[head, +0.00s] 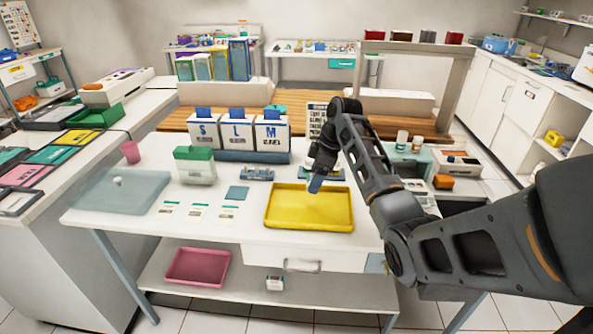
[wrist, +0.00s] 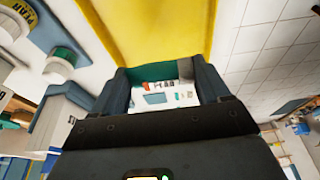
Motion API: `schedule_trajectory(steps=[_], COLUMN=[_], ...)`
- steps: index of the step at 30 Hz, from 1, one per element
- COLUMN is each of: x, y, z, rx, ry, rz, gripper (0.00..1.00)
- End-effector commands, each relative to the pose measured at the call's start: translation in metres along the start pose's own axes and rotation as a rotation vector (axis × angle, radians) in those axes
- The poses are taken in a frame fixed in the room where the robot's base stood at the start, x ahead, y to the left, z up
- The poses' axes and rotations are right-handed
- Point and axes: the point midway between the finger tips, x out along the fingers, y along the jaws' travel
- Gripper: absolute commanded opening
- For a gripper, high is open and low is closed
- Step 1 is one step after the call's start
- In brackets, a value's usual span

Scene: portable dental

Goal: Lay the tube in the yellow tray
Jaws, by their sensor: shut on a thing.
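The yellow tray (head: 345,226) lies flat on the white table, right of its middle, and its bare floor looks empty. It also fills the top of the wrist view (wrist: 150,30). My gripper (head: 315,185) is above the tray's back part, pointing down. In the wrist view my gripper (wrist: 161,80) is shut on the tube (wrist: 160,97), which shows a white printed face with a green band between the two fingers. The tube looks held above the tray, apart from it. In the head view the fingers and wrist mostly hide the tube.
Boxes marked S, L, M (head: 240,135) stand behind. A green-lidded box (head: 195,166), blue-grey tray (head: 120,195), several cards (head: 199,211) and a blue square (head: 237,192) lie left. A blue rack (head: 257,174) stands behind the tray. A pink tray (head: 197,267) is on the lower shelf.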

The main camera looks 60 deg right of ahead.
Motion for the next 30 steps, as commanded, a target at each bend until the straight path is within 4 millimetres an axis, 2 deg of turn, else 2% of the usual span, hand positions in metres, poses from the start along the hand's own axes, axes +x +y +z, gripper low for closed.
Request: schedule_trajectory(steps=[8, 21, 30], x=[0.01, 0.059, 0.077], y=[-0.001, -0.001, 0.0], z=[0.004, 0.018, 0.024], rx=[0.002, 0.001, 0.001], ry=[-0.001, -0.001, 0.0], rz=[-0.003, 0.0, 0.0], gripper=[0.41, 0.41, 0.41])
